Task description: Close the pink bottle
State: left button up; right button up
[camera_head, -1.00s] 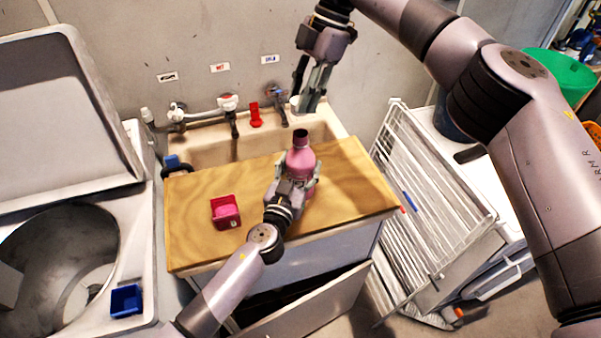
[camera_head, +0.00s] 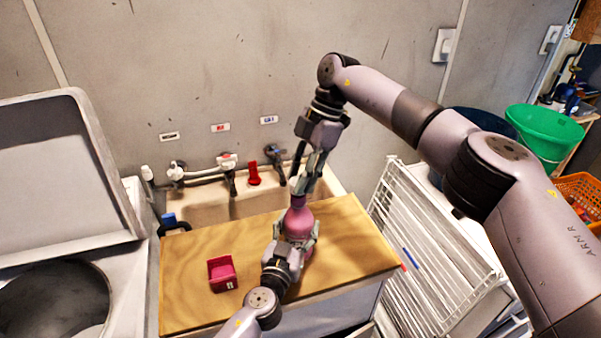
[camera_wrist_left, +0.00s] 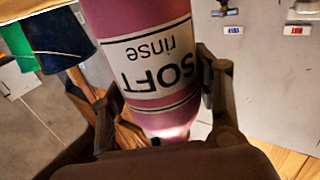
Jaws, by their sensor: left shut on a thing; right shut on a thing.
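The pink bottle (camera_head: 299,222) stands upright on the wooden board, with its dark neck upward. My left gripper (camera_head: 298,242) is shut around the bottle's lower body. In the left wrist view the bottle (camera_wrist_left: 145,75) sits between the two fingers (camera_wrist_left: 160,110), its "SOFT rinse" label upside down. My right gripper (camera_head: 301,184) points down just above the bottle neck, shut on a small white cap (camera_head: 296,184). The cap is at or just over the bottle mouth; I cannot tell whether they touch. The fingers partly hide the cap.
The wooden board (camera_head: 195,290) also carries a small dark pink box (camera_head: 222,273) at left. Behind it are a sink (camera_head: 250,206), taps (camera_head: 229,170) and a red object (camera_head: 253,173). A white drying rack (camera_head: 425,235) stands at right. The board's right part is clear.

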jog(key=shift+f, duration=0.9)
jog(key=shift+f, duration=0.55)
jog(key=m+t, duration=0.1)
jog(key=m, duration=0.1)
jog(key=m+t, duration=0.1)
jog(key=m, duration=0.2)
jog(key=shift+d, duration=0.15)
jog(key=m+t, duration=0.1)
jog(key=m, duration=0.3)
jog(key=shift+s+m+t, duration=0.15)
jog(key=shift+m+t, duration=0.25)
jog(key=o, duration=0.7)
jog(key=shift+o, duration=0.2)
jog(key=shift+r, duration=0.1)
